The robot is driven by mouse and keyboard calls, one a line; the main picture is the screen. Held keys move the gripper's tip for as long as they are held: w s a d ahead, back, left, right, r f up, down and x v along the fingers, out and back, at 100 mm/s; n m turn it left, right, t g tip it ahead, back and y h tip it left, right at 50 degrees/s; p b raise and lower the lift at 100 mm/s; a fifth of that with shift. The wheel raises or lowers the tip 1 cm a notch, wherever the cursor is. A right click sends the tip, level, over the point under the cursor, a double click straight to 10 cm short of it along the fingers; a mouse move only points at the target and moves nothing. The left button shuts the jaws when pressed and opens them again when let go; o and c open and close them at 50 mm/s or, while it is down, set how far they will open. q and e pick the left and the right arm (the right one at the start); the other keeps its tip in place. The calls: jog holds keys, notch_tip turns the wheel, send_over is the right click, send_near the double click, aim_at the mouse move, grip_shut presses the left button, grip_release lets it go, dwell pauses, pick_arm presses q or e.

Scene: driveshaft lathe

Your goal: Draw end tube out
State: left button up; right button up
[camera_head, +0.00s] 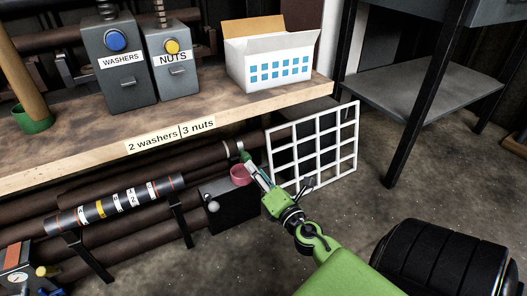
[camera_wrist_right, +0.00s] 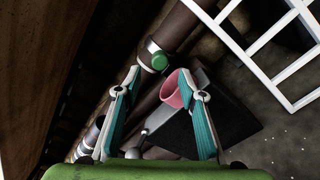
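My right gripper (camera_head: 250,170) is reached out under the workbench, beside the pipes. In the right wrist view its two teal-padded fingers (camera_wrist_right: 160,82) are apart, with nothing held between them. A pink tube end (camera_head: 240,174), open at its mouth, is just by the fingertips; in the wrist view the pink tube end (camera_wrist_right: 178,90) shows between the fingers, nearer the right one. I cannot tell whether a finger touches it. A metal collar with a green cap (camera_wrist_right: 160,61) sits on a dark pipe just beyond the fingertips. My left gripper is not in view.
The wooden bench (camera_head: 70,155) stands above the pipes. A striped, lettered shaft (camera_head: 118,204) lies on brackets at left. A dark box (camera_head: 228,208) is below the pink tube end. A white grid (camera_head: 312,150) stands close to the right.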

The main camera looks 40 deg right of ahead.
jog(key=shift+v, duration=2.15)
